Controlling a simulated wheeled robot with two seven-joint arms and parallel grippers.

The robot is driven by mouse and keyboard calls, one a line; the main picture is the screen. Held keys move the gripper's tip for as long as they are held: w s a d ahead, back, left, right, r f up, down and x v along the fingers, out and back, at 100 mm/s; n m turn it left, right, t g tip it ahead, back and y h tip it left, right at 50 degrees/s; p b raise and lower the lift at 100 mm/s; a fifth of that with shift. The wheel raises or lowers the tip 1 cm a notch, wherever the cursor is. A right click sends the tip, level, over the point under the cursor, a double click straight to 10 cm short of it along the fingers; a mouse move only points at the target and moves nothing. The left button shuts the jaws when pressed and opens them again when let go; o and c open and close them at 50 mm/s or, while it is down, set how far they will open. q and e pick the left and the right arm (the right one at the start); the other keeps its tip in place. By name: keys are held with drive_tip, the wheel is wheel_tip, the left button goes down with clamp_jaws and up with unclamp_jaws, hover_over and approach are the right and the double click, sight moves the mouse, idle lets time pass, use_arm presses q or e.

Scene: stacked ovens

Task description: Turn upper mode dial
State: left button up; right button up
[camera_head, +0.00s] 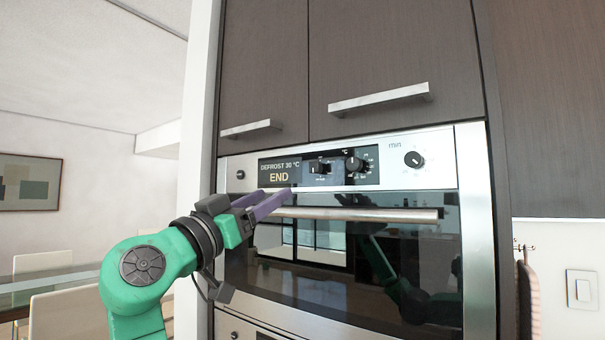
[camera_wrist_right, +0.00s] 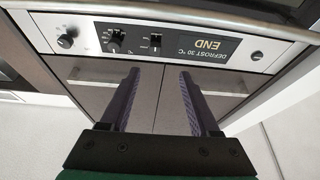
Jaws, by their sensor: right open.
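The upper oven's control panel (camera_head: 395,178) carries a display reading "DEFROST 30 °C END" (camera_head: 279,171) and several knobs. Two dark knobs sit right of the display, the nearer (camera_head: 320,167) and the farther (camera_head: 355,165). A round knob (camera_head: 414,159) marked "min" is farther right, and a small one (camera_head: 240,174) is at the left end. I cannot tell which is the mode dial. My right gripper (camera_head: 270,201) is open and empty, its purple fingers in front of the panel's lower left part. In the wrist view, the open gripper (camera_wrist_right: 160,88) and inverted panel (camera_wrist_right: 185,48) show.
The oven's bar handle (camera_head: 350,214) runs just below the panel, close to my right gripper. Dark cabinets (camera_head: 390,60) with bar handles are above. A towel (camera_head: 529,290) hangs at the right, and a dining table (camera_head: 50,283) stands at the left.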

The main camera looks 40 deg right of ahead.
sight(313, 169)
drive_tip(key=shift+m, duration=0.3)
drive_tip(key=p+x, duration=0.2)
drive_tip(key=x, duration=0.3)
drive_tip(key=p+x, duration=0.2)
drive_tip(key=x, duration=0.2)
drive_tip(key=s+p+x, duration=0.1)
drive_tip(key=p+x, duration=0.1)
drive_tip(key=x, duration=0.3)
drive_tip(key=shift+w+d+r, duration=0.1)
drive_tip(key=shift+d+r, duration=0.2)
drive_tip(key=shift+r, duration=0.1)
drive_tip(key=shift+d, duration=0.15)
clamp_jaws()
